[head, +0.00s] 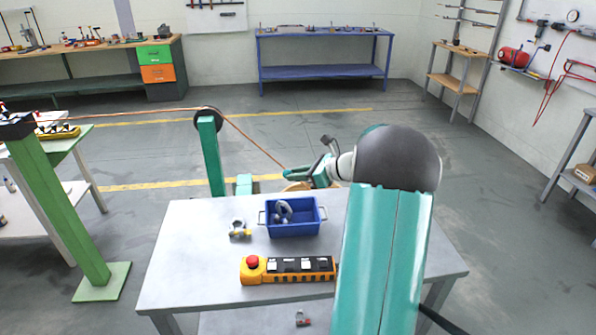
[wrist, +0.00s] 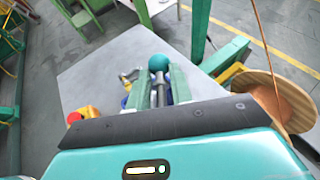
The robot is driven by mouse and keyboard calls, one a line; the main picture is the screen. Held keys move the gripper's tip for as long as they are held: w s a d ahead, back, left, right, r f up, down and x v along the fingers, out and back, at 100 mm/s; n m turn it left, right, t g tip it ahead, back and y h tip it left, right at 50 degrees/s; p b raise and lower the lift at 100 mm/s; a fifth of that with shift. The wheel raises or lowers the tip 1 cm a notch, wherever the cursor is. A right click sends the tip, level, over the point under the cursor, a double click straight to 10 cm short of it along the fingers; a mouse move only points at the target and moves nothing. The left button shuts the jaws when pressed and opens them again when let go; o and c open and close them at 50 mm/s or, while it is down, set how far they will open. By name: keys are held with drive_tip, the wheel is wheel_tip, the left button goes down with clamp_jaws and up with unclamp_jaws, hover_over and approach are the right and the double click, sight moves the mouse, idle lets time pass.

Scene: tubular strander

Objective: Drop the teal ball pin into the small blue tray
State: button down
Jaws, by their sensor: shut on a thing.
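In the wrist view my gripper (wrist: 159,80) is shut on the teal ball pin (wrist: 159,62). Its round teal head shows beyond the fingertips, and its grey shank lies between the fingers. In the head view my gripper (head: 308,175) is above the table's far edge, beyond the tray and slightly right of it. The pin cannot be made out clearly there. The small blue tray (head: 294,230) stands on the table, with grey metal shackle-like parts inside. In the wrist view the fingers hide most of the tray, and only bits of blue show beside them.
The grey table (head: 185,260) also holds a shackle with a yellow pin (head: 240,230), left of the tray, and a yellow control box with a red button (head: 290,268) in front. A green post (head: 210,155) and copper wire stand behind. A wooden spool (wrist: 275,100) is at right.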

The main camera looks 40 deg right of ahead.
drive_tip(key=shift+s+a+f, duration=0.1)
drive_tip(key=shift+a+f, duration=0.15)
wheel_tip(320, 180, down, 5)
drive_tip(key=shift+s+d, duration=0.1)
drive_tip(key=shift+s, duration=0.05)
drive_tip(key=c, duration=1.2)
unclamp_jaws()
drive_tip(key=shift+o, duration=0.2)
drive_tip(key=v, duration=1.3)
drive_tip(key=shift+s+d, duration=0.15)
drive_tip(key=shift+s, duration=0.15)
drive_tip(key=shift+r, duration=0.1)
